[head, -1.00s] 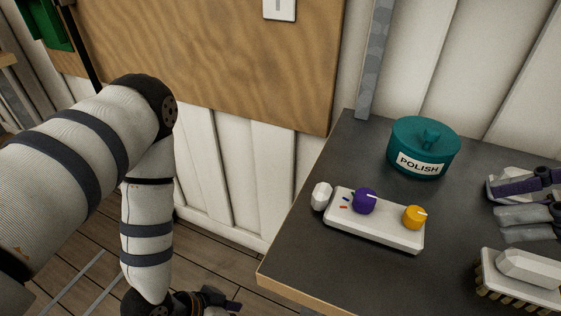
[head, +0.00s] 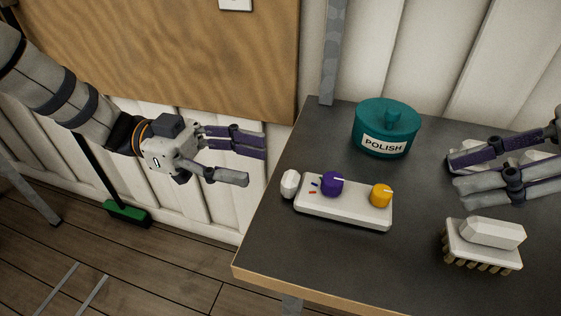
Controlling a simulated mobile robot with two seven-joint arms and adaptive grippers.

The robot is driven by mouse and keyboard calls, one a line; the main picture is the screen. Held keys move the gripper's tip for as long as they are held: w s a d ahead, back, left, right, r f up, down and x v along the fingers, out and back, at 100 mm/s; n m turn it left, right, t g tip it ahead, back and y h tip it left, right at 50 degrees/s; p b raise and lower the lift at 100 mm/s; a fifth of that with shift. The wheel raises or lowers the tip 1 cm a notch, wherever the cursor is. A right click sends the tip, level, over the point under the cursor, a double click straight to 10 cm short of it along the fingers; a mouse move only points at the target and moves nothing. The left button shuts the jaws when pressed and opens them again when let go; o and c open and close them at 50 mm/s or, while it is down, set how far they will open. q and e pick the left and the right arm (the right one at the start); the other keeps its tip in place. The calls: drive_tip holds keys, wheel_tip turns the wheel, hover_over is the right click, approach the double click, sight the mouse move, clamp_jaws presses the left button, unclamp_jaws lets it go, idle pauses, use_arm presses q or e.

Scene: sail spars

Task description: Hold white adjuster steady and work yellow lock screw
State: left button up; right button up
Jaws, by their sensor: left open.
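The white adjuster (head: 289,184) is a faceted knob at the left end of a white box on the dark table. The yellow lock screw (head: 381,195) is a round knob with a pale pointer line, on top of the box's right end. My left gripper (head: 256,162) is open and empty, left of the table edge and the adjuster, its fingers pointing right. My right gripper (head: 453,174) is at the right, right of the yellow screw, its fingers spread and pointing left. A pale object shows partly behind its fingers. Neither gripper touches the box.
The white box (head: 343,213) also carries a purple knob (head: 331,184) and small coloured marks. A teal polish tin (head: 384,135) stands behind it. A brush (head: 484,245) lies at front right. The table front is clear. A wooden board (head: 170,55) hangs on the wall.

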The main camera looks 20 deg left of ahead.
sight(320, 189)
use_arm(q)
drive_tip(key=d, duration=1.2)
clamp_jaws()
idle(0.6)
drive_tip(key=shift+f, duration=0.15)
idle(0.5)
